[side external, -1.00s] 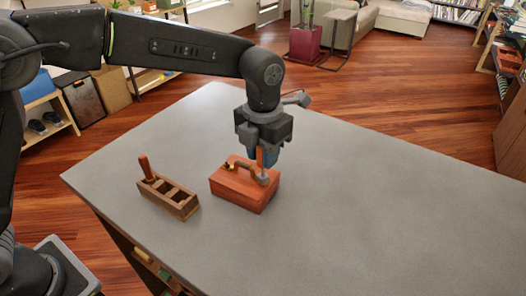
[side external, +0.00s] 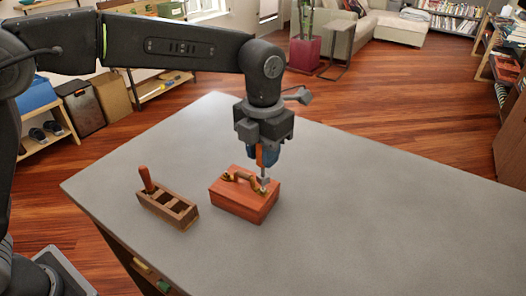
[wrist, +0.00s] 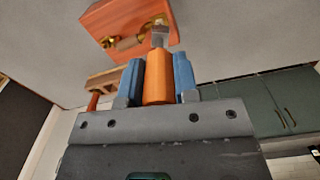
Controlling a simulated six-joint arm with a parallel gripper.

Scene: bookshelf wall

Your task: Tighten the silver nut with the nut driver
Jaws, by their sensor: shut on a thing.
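My gripper (side external: 263,160) has blue fingers and is shut on the orange handle of the nut driver (wrist: 158,80), which points down. The driver's grey metal socket end (side external: 265,181) is at the right end of the brass handle (side external: 240,177) on top of a reddish wooden box (side external: 240,205). In the wrist view, the socket (wrist: 160,38) overlaps the brass mount at that end. The silver nut cannot be made out there, and I cannot tell whether the socket is seated on it. A brass fitting shows at the handle's other end.
A brown wooden rack (side external: 168,210) with open compartments stands left of the box, apart from it. A red-handled tool (side external: 147,179) stands upright in its far-left compartment. The grey table (side external: 380,215) is clear to the right of the box.

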